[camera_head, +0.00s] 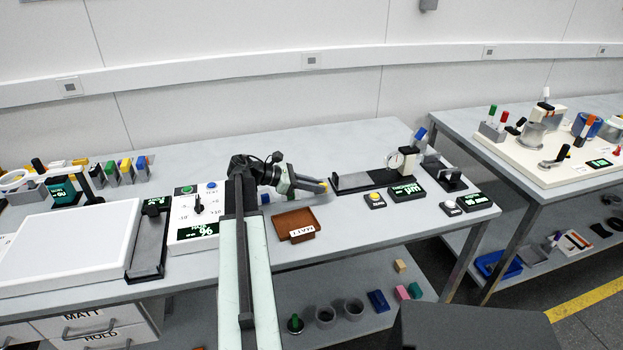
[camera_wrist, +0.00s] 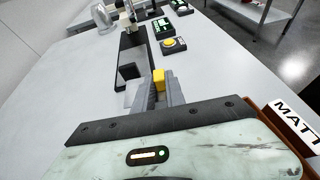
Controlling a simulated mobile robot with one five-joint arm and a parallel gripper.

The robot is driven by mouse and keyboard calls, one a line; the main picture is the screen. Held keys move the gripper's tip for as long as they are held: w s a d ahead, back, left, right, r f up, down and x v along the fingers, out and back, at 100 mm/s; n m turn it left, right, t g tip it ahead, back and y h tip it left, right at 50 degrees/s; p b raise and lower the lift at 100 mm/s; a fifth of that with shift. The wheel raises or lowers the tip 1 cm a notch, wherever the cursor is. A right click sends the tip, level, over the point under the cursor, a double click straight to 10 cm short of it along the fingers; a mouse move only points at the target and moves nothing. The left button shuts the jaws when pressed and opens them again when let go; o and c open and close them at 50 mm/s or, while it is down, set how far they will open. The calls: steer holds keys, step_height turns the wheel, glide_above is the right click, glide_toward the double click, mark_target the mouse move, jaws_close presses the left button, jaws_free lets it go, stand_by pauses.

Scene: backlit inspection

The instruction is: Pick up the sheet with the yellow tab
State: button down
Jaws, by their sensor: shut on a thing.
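My gripper (camera_head: 325,185) is over the middle of the table, its fingers pointing right. In the wrist view my gripper (camera_wrist: 160,92) has its two grey fingers closed on a yellow tab (camera_wrist: 158,79), which stands up between the fingertips. A thin pale patch (camera_wrist: 133,92) beside the fingers in the wrist view may be part of the sheet; the rest of the sheet is hidden or too faint to make out. I cannot tell whether it touches the table.
A black track (camera_head: 365,180) with a dial gauge (camera_head: 402,160) lies just right of the fingertips. A brown tray (camera_head: 297,224) labelled MATT is in front. A white light panel (camera_head: 65,245) and several coloured tabbed holders (camera_head: 125,172) stand left. Buttons line the right front edge.

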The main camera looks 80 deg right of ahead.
steer(key=s+a, duration=0.1)
steer(key=a, duration=0.2)
steer(key=s+a, duration=0.2)
steer(key=a, duration=0.1)
steer(key=s+a+r+p, duration=0.1)
steer(key=s+a, duration=0.1)
steer(key=a, duration=0.2)
steer(key=shift+s, duration=0.1)
step_height(320, 180, up, 7)
steer(key=p, duration=0.6)
steer(key=shift+p, duration=0.4)
